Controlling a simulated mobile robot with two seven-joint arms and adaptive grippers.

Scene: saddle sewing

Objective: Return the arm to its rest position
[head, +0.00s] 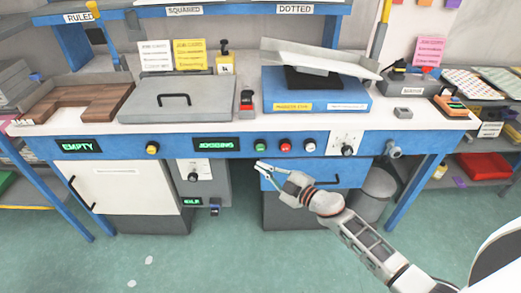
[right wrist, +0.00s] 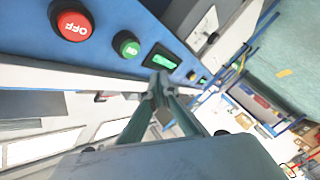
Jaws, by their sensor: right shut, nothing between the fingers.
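My right gripper (head: 262,170) is shut and empty in the head view. It is in front of the bench, just below the green button (head: 260,147) on the blue front panel. My right arm reaches up to it from the lower right. In the right wrist view the fingers of my right gripper (right wrist: 158,84) come together near a lit green display (right wrist: 162,62). I see no object between them. My left gripper is not in either view.
The blue bench front carries a red button (head: 285,145), a white button (head: 311,147) and a dial (head: 347,150). A blue drawer (head: 290,178) hangs below, close to my gripper. A grey bin (head: 372,195) stands to its right.

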